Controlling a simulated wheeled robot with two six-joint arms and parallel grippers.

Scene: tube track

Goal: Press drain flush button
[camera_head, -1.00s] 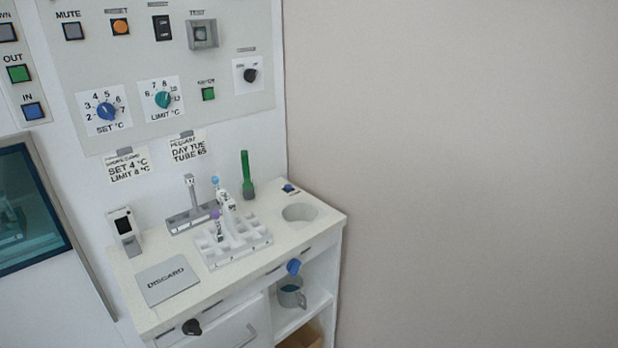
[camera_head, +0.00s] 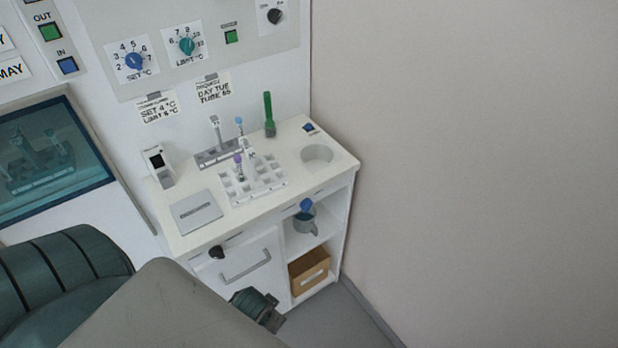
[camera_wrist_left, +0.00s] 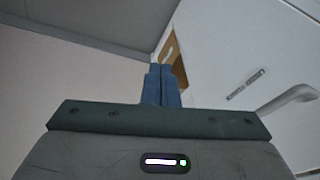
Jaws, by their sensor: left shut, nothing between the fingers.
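A small blue button (camera_head: 309,127) sits at the back right of the white counter (camera_head: 188,240), just behind a round sunken basin (camera_head: 317,154). Its small label is too blurred to read. My left arm comes in at the lower left of the head view, low in front of the cabinet and well away from the button. In the left wrist view my left gripper (camera_wrist_left: 161,72) has its two blue fingers shut together with nothing between them. The button does not show in that view. My right gripper is not in view.
A white tube rack (camera_head: 270,184), a green tube (camera_head: 269,115) and a grey plate (camera_head: 196,212) stand on the counter. A cardboard box (camera_head: 309,269) sits on the low shelf. A plain wall is at right.

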